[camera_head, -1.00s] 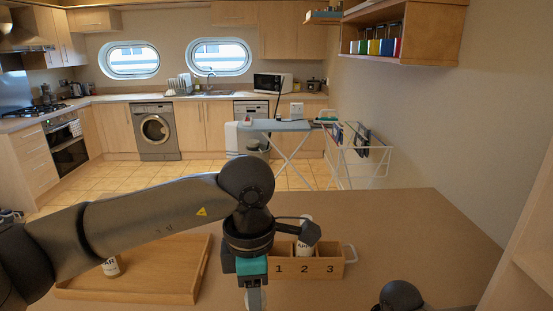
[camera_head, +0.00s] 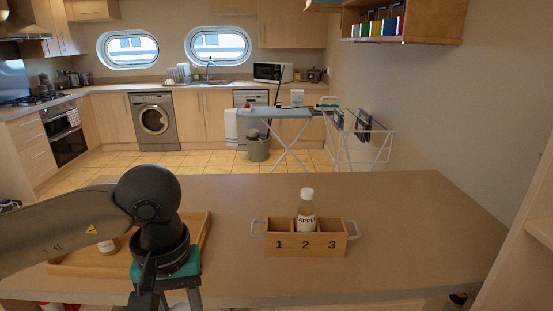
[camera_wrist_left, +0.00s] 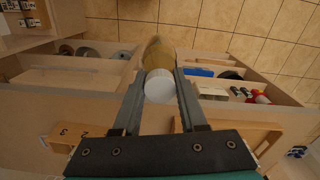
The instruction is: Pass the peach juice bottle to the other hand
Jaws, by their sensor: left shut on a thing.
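My left gripper (camera_head: 172,300) is at the bottom of the head view, in front of the tray's right end. In the left wrist view it is shut on a bottle (camera_wrist_left: 158,84) with a white cap and yellowish-brown contents. The bottle's label is not visible, so I cannot read its flavour. In the head view the held bottle is hidden or below the picture. My right gripper is not in view.
A wooden box (camera_head: 306,246) numbered 1, 2, 3 holds an APPLE bottle (camera_head: 306,212) in its middle compartment. A wooden tray (camera_head: 75,266) at left holds another bottle (camera_head: 107,245), partly behind my arm. The table's right side (camera_head: 410,230) is clear.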

